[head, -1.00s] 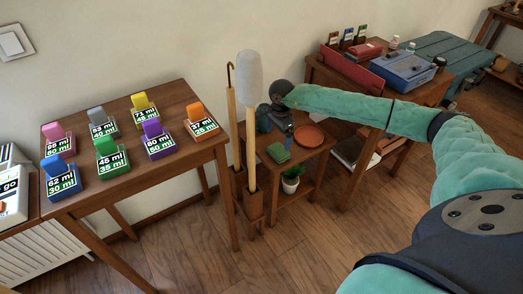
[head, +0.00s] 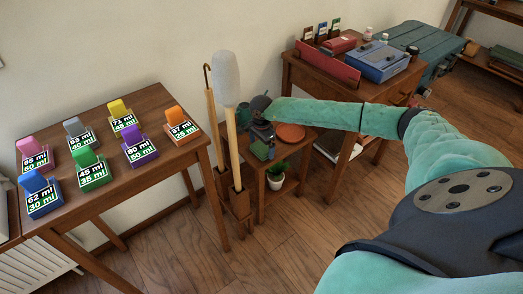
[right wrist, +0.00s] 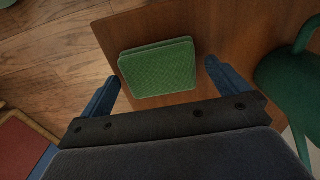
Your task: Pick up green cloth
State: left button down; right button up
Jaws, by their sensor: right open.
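The green cloth (head: 259,151) is a small folded square lying on the little wooden side table (head: 288,160). In the right wrist view the cloth (right wrist: 158,70) lies flat, with a folded edge on its left side. My right gripper (head: 268,143) points down over the side table, close to the cloth and partly covering it in the head view. In the right wrist view the gripper (right wrist: 160,80) is open, one blue finger on each side of the cloth, holding nothing. Whether a finger touches the cloth cannot be told. My left gripper is not in view.
An orange plate (head: 291,132) and a dark green vessel (head: 244,116) stand near the cloth. A potted plant (head: 276,175) sits lower down. A rack with upright long-handled tools (head: 239,200) stands left of the side table. A table with labelled coloured blocks (head: 118,180) is further left.

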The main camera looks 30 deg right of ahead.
aim_at(262, 147)
jog(key=c, duration=1)
jog(key=shift+o, duration=0.2)
jog(key=shift+r, duration=0.55)
notch_tip(262, 147, up, 3)
jog(key=s+d+r+b, duration=0.1)
jog(key=s+d+r, duration=0.2)
jog(key=d+r, duration=0.4)
jog(key=d, duration=0.4)
jog(key=shift+s, duration=0.3)
jog(key=shift+d, duration=0.1)
jog(key=shift+o, duration=0.4)
